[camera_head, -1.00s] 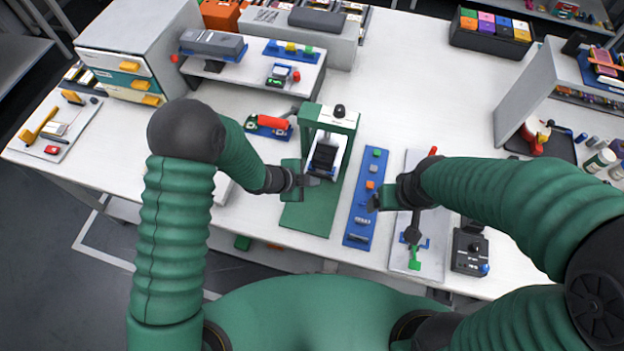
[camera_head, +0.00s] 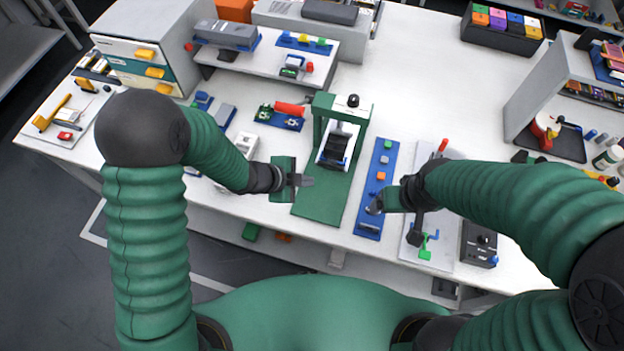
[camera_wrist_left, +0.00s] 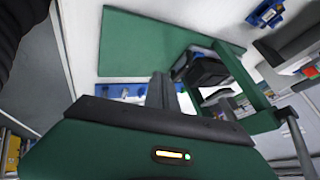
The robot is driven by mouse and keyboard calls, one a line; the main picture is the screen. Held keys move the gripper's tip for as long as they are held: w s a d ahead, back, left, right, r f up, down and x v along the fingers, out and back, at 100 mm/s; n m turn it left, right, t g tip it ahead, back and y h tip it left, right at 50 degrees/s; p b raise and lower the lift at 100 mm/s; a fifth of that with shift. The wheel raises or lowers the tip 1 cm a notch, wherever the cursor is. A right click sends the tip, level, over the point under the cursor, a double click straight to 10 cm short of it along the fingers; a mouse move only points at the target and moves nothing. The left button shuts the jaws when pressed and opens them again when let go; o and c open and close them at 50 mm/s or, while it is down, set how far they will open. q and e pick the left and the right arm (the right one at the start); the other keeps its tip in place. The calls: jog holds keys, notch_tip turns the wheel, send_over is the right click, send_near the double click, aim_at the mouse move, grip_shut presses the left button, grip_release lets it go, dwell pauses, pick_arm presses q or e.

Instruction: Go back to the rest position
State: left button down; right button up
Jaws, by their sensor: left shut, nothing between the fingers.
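My left gripper (camera_head: 304,180) is shut and empty. It hovers near the left front edge of the green base plate of a press-like fixture (camera_head: 322,200). In the left wrist view its fingers (camera_wrist_left: 161,92) are together, with the green plate (camera_wrist_left: 150,45) behind them. The fixture's upright frame holds a dark block on a white part (camera_head: 338,145). My right gripper (camera_head: 376,207) is over the near end of a blue strip (camera_head: 370,222) that carries small coloured blocks. Its jaws are too small to judge.
A grey board with a red-handled lever (camera_head: 440,158) and a dark control box (camera_head: 480,240) stand right of the strip. A drawer cabinet (camera_head: 140,50) is at the back left and a shelf unit (camera_head: 535,95) at the right. White table (camera_head: 425,80) is clear at the middle back.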

pick_arm(q)
jog(key=s+a+r+n+t+y, duration=0.1)
jog(key=a+r+n+y, duration=0.3)
jog(key=a, duration=0.4)
jog(key=s+a+r+n+y, duration=0.1)
jog(key=a+r+n+y, duration=0.15)
jog(key=a+n, duration=0.5)
jog(key=s+a+r+n+g, duration=0.1)
jog(key=s+r+n, duration=0.1)
jog(key=s+n, duration=0.2)
jog(key=s+a+r+n+g, duration=0.1)
jog(key=s+a+r+n, duration=0.1)
jog(key=s+n, duration=0.2)
jog(key=s, duration=0.3)
jog(key=shift+a+g, duration=0.25)
jog(key=shift+g, duration=0.05)
jog(key=shift+w+d+n, duration=0.15)
jog(key=shift+d+n, duration=0.05)
jog(key=shift+n, duration=0.05)
jog(key=shift+a, duration=0.1)
